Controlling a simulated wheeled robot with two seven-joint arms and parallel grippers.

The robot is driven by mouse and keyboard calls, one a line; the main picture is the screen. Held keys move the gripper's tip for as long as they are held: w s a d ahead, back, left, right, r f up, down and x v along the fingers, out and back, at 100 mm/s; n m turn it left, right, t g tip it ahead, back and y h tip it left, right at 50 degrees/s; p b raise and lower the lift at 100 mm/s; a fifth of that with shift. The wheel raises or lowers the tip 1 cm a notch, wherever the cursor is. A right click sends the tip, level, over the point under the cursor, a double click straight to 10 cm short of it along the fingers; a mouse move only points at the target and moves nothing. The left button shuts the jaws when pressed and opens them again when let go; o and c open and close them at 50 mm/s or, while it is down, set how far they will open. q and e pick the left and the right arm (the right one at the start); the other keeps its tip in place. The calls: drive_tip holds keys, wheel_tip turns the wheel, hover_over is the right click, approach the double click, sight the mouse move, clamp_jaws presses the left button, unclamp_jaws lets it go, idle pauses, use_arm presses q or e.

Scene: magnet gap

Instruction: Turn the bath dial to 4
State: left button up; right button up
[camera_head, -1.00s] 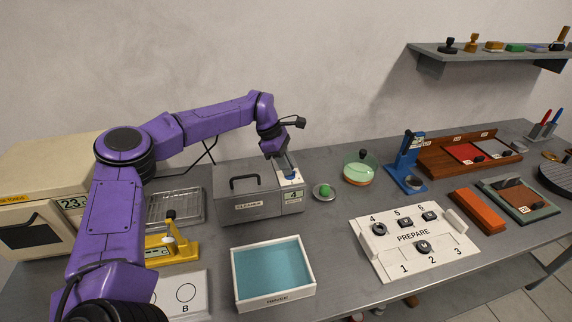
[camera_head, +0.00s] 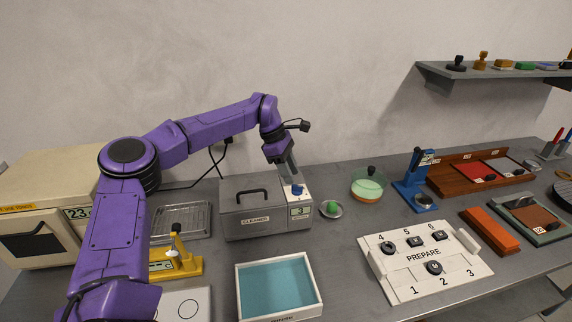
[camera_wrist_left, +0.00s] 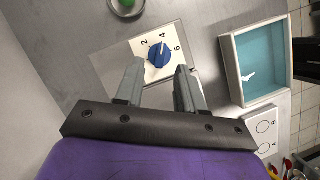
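The grey bath (camera_head: 252,209), labelled CLEANER, stands on the bench with a blue dial (camera_head: 297,190) on its white right-hand panel. A small display (camera_head: 300,211) below the dial seems to read 3. In the left wrist view the dial (camera_wrist_left: 158,54) sits among the numbers 2, 4 and 6, and its white mark points roughly toward the 4. My left gripper (camera_head: 290,179) is just above the dial. Its fingers (camera_wrist_left: 158,78) are apart with nothing between them, and the dial shows beyond their tips. My right gripper is in neither view.
A small dish with a green item (camera_head: 331,208) stands right of the bath. A teal-lined tray (camera_head: 240,290) is in front, and a yellow device (camera_head: 190,268) is at front left. A white PREPARE board (camera_head: 450,279) lies to the right.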

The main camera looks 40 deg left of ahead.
use_arm(q)
drive_tip(key=v, duration=0.6)
drive_tip(key=shift+r+b, duration=0.3)
drive_tip(key=shift+b, duration=0.05)
drive_tip(key=shift+s+a+f, duration=0.1)
drive_tip(key=shift+a, duration=0.05)
